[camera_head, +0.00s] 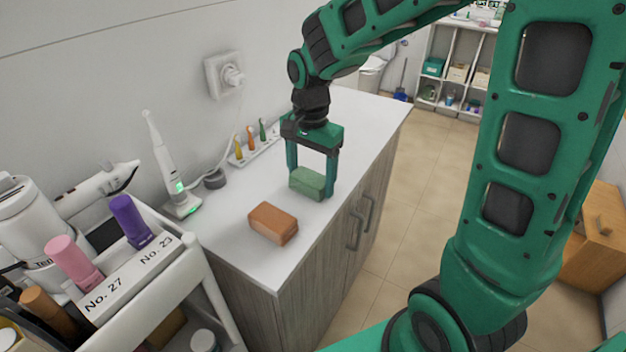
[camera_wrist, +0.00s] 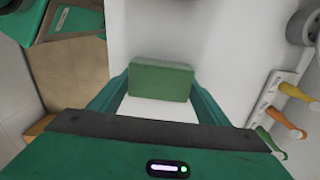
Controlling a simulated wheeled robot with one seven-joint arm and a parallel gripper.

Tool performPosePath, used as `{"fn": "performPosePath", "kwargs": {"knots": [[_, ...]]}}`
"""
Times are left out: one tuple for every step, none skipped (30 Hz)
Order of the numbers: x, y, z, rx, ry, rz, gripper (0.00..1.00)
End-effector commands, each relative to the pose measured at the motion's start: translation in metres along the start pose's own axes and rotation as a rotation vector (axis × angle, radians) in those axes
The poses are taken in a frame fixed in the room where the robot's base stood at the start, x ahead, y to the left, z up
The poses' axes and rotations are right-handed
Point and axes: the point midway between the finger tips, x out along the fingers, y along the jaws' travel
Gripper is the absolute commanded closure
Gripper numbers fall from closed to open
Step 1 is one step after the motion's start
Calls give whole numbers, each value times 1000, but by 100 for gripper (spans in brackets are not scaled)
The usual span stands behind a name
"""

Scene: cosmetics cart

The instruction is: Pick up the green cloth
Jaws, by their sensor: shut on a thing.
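The green cloth (camera_head: 307,182) is a folded block on the white countertop, near the front edge. In the wrist view the green cloth (camera_wrist: 161,81) sits between the two fingers. My gripper (camera_head: 310,188) points down over the counter with one finger at each end of the cloth, shut on it. I cannot tell whether the cloth is lifted off the counter. In the wrist view my gripper (camera_wrist: 160,88) spans the cloth from left to right.
An orange-brown folded cloth (camera_head: 273,223) lies nearer on the counter (camera_head: 222,232). A white cart (camera_head: 190,262) with cosmetics stands at the left. The counter's far end is clear.

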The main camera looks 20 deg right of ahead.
Motion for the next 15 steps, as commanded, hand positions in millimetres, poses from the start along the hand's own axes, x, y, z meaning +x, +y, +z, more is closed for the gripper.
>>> {"fn": "performPosePath", "kwargs": {"knots": [[0,0,0,0,0,0,52],[0,0,0,0,0,0,52],[-1,0,0,0,0,0,52],[-2,0,0,0,0,-1,52],[-2,0,0,0,0,-1,52],[-4,0,0,0,1,-1,52],[-6,0,0,0,1,-2,52],[-8,0,0,0,1,-2,52],[-12,0,0,0,1,-2,52],[-16,-1,0,0,1,-3,52],[-20,-1,0,0,2,-4,52],[-26,-1,0,0,2,-4,52],[-32,-1,0,0,2,-5,52],[-38,-1,0,0,2,-5,52],[-46,-1,3,-3,2,-6,52]]}}
